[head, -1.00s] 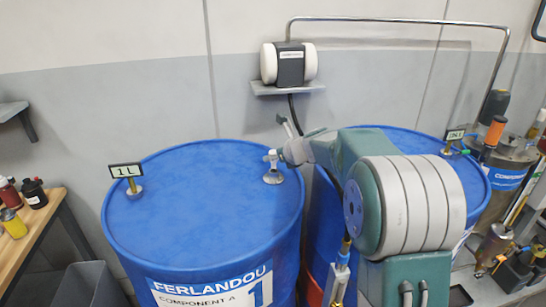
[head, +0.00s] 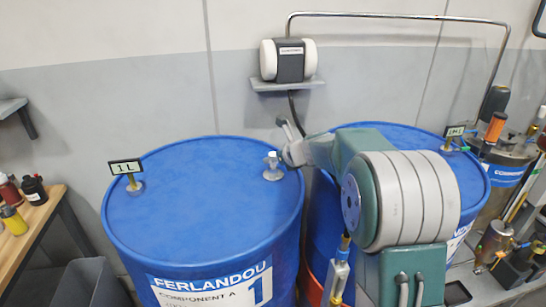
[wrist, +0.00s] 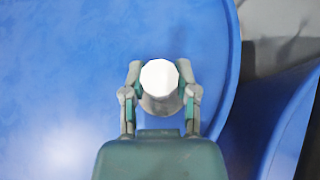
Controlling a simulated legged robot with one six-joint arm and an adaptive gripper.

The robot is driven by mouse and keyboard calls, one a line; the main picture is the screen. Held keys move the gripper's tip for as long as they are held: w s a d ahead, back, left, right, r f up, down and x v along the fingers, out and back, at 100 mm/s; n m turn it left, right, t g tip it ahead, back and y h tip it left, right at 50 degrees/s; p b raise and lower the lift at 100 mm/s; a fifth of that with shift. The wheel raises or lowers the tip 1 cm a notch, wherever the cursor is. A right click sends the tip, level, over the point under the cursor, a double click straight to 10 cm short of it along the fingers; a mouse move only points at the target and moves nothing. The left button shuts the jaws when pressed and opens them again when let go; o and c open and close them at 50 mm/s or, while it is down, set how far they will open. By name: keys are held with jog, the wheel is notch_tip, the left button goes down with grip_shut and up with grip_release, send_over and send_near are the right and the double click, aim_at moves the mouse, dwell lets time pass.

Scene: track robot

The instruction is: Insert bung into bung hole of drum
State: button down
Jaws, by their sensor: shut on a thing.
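The bung (head: 272,158) is a small upright grey piece with a pale top, at the right rear of the blue drum top (head: 200,200). Its lower end meets the drum top; how deep it sits in the hole cannot be told, as the hole is hidden. My gripper (head: 281,153) reaches it from the right. In the wrist view, my gripper (wrist: 160,88) has its two fingers closed on the left and right sides of the bung (wrist: 160,76), whose white round top faces the camera over the blue drum top (wrist: 60,80).
A brass fitting with a "1L" tag (head: 125,167) stands at the drum's left. A second blue drum (head: 470,160) is behind my arm at right. A wooden bench (head: 35,225) is at far left, a wall shelf device (head: 288,62) above. The drum top's middle is clear.

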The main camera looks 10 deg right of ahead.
jog(key=shift+f, duration=0.85)
jog(key=shift+c, duration=1.5)
grip_release()
jog(key=v, duration=1.1)
jog(key=shift+s+d+r, duration=0.2)
jog(key=shift+s, duration=0.1)
